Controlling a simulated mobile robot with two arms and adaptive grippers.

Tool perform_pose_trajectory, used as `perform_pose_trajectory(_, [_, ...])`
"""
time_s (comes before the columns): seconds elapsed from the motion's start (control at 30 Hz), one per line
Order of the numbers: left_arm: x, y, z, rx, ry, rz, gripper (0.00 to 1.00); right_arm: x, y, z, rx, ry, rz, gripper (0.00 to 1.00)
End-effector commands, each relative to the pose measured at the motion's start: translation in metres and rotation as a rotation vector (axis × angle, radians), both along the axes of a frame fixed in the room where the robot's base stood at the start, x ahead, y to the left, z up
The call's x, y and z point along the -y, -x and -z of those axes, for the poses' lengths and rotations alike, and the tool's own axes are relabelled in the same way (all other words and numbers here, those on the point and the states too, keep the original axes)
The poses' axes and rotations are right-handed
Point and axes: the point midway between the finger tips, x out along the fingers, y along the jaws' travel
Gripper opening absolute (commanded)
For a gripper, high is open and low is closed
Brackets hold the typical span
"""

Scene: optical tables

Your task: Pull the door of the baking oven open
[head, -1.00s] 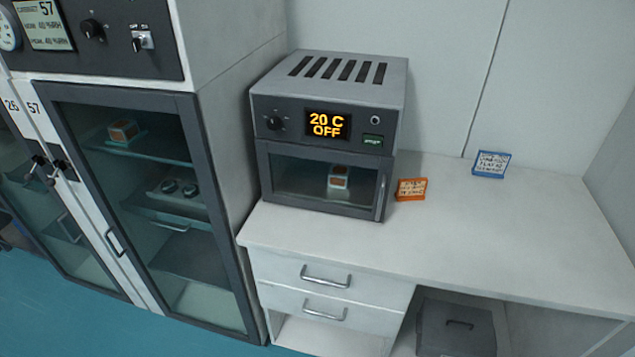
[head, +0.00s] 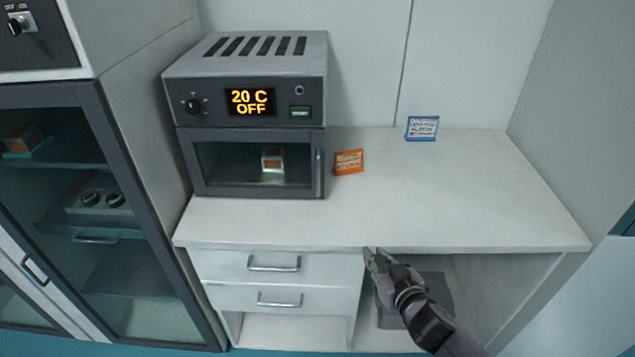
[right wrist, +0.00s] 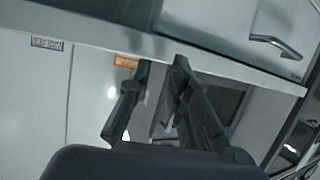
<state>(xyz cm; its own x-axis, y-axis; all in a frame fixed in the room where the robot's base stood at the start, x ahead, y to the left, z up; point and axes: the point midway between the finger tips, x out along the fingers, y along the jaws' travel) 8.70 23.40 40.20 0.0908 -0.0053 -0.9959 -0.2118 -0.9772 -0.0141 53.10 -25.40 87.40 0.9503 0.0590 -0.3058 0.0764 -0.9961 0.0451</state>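The baking oven (head: 250,115) stands on the left part of the white bench, its display reading 20 C OFF. Its glass door (head: 225,165) is closed, with a vertical handle (head: 318,172) at the door's right edge. My left gripper is not in view.
An orange sign (head: 348,161) stands just right of the oven door, and a blue sign (head: 422,128) stands farther back. The bench top (head: 460,195) is otherwise clear. Drawers (head: 275,265) are below the oven. A tall glass-doored cabinet (head: 100,200) stands at left.

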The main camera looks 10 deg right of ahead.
Motion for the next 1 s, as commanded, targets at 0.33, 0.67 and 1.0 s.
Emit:
perform_pose_trajectory(0.33, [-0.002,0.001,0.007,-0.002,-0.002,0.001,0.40,-0.040,-0.025,-0.114,0.295,-0.110,-0.255,0.18])
perform_pose_trajectory(0.67, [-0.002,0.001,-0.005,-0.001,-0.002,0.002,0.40,-0.053,-0.066,-0.118,0.299,-0.113,-0.254,0.18])
perform_pose_trajectory(1.0, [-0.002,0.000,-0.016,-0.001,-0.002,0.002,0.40,-0.076,-0.132,-0.117,0.298,-0.113,-0.254,0.18])
